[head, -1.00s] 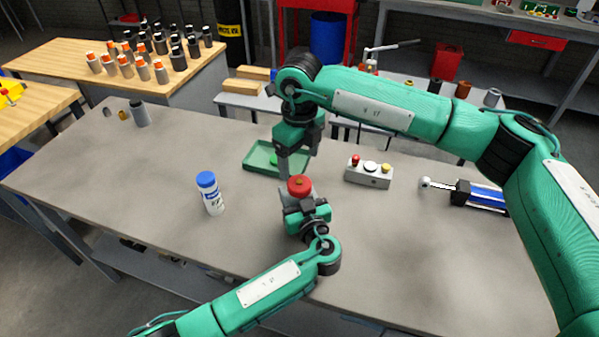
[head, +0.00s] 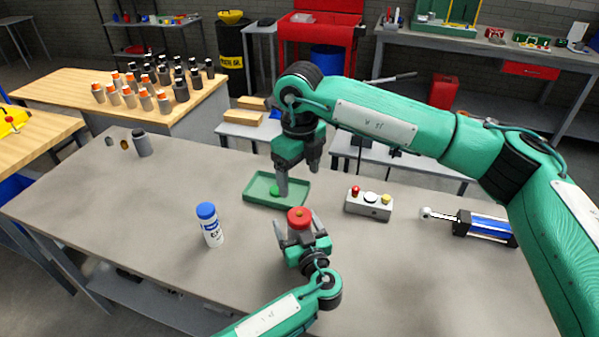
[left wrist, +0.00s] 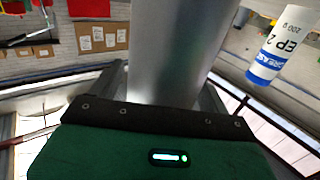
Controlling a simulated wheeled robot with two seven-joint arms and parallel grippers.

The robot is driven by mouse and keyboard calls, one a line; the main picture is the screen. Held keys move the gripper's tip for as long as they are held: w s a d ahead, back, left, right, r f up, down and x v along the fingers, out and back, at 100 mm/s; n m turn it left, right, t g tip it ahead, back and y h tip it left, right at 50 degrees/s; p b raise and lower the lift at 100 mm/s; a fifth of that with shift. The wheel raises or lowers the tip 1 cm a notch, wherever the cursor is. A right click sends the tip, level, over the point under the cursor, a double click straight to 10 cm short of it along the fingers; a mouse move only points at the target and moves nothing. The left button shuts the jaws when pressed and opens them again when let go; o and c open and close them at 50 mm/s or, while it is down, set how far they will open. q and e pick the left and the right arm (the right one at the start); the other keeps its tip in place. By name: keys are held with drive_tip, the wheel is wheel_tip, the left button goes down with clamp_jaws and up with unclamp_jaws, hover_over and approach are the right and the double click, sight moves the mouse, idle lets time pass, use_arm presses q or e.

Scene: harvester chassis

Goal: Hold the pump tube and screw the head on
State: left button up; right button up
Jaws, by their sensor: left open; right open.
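The pump tube (left wrist: 170,50) is a plain grey metal cylinder standing upright between the fingers of my left gripper (head: 299,230). That gripper is open around it. A red head (head: 300,216) sits on top of the tube in the head view; whether it is fully seated cannot be told. My right gripper (head: 298,176) is open and empty, above and behind the red head. Its left finger reaches down over the green tray (head: 292,202), near a small round green part (head: 274,190) there. In the left wrist view the tube hides much of the background.
A white grease bottle with a blue cap (head: 209,225) stands left of the tube. A button box (head: 368,203) and a blue cylinder actuator (head: 487,227) lie to the right. Small parts (head: 140,143) stand at the far left. The table's left middle is clear.

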use_arm(q)
drive_tip(key=shift+s+d+f, duration=0.15)
drive_tip(key=shift+s, duration=0.15)
use_arm(e)
wheel_tip(320, 180, down, 5)
drive_tip(key=b, duration=0.4)
drive_tip(key=shift+r, duration=0.2)
use_arm(q)
drive_tip(key=v, duration=1.3)
drive_tip(key=shift+r+b, duration=0.2)
drive_tip(key=shift+b, duration=0.1)
drive_tip(key=shift+s+f, duration=0.1)
drive_tip(key=shift+s, duration=0.1)
use_arm(e)
drive_tip(key=shift+s+f, duration=0.1)
